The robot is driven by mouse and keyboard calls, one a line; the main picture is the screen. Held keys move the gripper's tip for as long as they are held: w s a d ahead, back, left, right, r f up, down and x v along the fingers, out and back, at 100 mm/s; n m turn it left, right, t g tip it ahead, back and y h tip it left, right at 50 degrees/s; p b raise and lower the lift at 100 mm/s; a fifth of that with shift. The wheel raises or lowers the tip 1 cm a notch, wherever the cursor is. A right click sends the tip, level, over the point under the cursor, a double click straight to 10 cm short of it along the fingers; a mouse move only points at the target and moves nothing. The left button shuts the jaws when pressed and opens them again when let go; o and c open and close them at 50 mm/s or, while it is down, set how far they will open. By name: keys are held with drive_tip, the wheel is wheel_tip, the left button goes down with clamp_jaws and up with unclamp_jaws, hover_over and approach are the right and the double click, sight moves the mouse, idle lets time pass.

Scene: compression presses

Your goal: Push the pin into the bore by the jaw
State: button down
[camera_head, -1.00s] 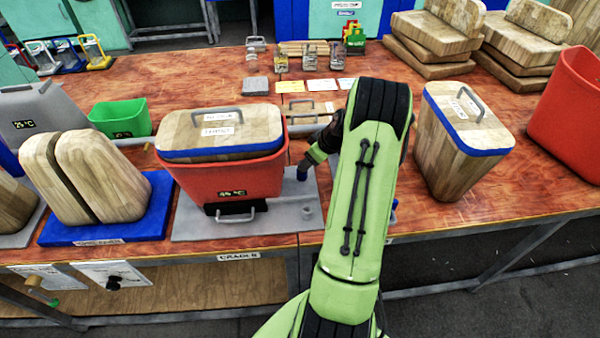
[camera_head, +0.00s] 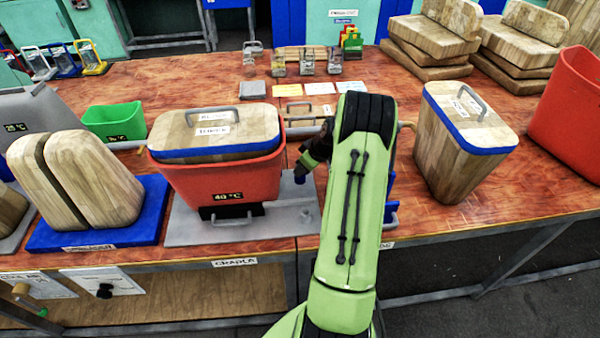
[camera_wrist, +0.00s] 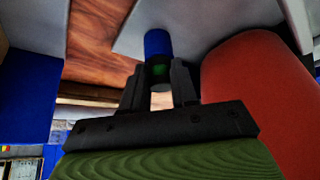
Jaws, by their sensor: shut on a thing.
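My gripper (camera_wrist: 158,85) is shut on a blue pin (camera_wrist: 157,43) with a dark and green band, seen between the two fingers in the wrist view. A small round grey boss (camera_head: 306,212) stands on that plate, nearer the camera than the pin. I cannot tell whether the pin touches the plate or any bore. The jaw cannot be made out clearly; my arm hides part of this area.
A wooden block with a handle (camera_head: 215,130) sits in the red container. A blue-rimmed wooden block (camera_head: 455,150) stands to the right, and a blue base with two wooden pieces (camera_head: 130,233) to the left. A green bin (camera_head: 113,122) is behind. Bare table shows at right.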

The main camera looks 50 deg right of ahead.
drive_tip(key=shift+r, duration=0.15)
drive_tip(key=shift+r+p, duration=1.15)
drive_tip(key=shift+r, duration=0.8)
wheel_tip(320, 180, up, 4)
drive_tip(key=shift+r+p, duration=0.1)
drive_tip(key=shift+p, duration=1.05)
drive_tip(key=s+a+r+n+y+b, duration=0.1)
drive_tip(key=s+a+n+b, duration=0.3)
drive_tip(key=s+a, duration=0.5)
drive_tip(key=shift+s+r+n+g+y, duration=0.35)
drive_tip(key=shift+s+y, duration=0.25)
drive_tip(key=shift+s, duration=0.45)
